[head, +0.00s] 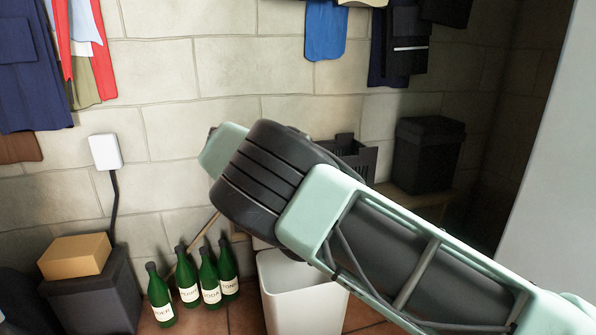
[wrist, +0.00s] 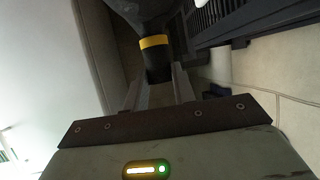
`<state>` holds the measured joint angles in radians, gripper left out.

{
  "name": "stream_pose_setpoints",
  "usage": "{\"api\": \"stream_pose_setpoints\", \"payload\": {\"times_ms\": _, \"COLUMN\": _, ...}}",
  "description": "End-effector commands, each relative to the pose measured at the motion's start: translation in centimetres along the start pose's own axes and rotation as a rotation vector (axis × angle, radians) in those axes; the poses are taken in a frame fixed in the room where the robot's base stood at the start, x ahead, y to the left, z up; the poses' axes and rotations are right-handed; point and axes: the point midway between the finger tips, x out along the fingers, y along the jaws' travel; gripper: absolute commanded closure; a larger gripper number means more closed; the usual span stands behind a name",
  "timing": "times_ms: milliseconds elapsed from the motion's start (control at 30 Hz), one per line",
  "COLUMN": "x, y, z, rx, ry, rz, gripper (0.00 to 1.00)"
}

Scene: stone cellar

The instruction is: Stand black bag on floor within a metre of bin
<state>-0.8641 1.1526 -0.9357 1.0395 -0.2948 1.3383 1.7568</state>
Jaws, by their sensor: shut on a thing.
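My gripper (wrist: 160,92) is shut on the black neck of a black bag (wrist: 128,8) in the wrist view. A yellow band (wrist: 154,42) goes round the neck just beyond the fingers. Only part of the bag shows, at the top edge of that view. In the head view my arm crosses the middle, and neither the gripper nor the held bag can be made out. A white, open-topped bin (head: 290,300) stands on the floor at the bottom centre of the head view, partly covered by my arm.
Several green bottles (head: 209,280) stand on the floor left of the bin. A dark box (head: 92,300) bears a cardboard box (head: 75,256) farther left. A black lidded container (head: 428,155) and a dark crate (head: 350,152) are at the back right. Clothes hang above on the wall.

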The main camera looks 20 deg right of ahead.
Motion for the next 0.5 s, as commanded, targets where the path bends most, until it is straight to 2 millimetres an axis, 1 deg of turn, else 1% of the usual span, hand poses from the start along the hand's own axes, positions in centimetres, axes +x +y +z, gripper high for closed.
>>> {"api": "stream_pose_setpoints", "payload": {"times_ms": 100, "x": -0.3, "y": 1.5, "z": 0.3, "rx": 0.002, "ry": 0.000, "rz": -0.002, "gripper": 1.00}}
{"api": "stream_pose_setpoints", "payload": {"times_ms": 500, "x": -1.2, "y": 6.4, "z": 0.5, "rx": 0.001, "ry": 0.001, "rz": -0.002, "gripper": 1.00}}
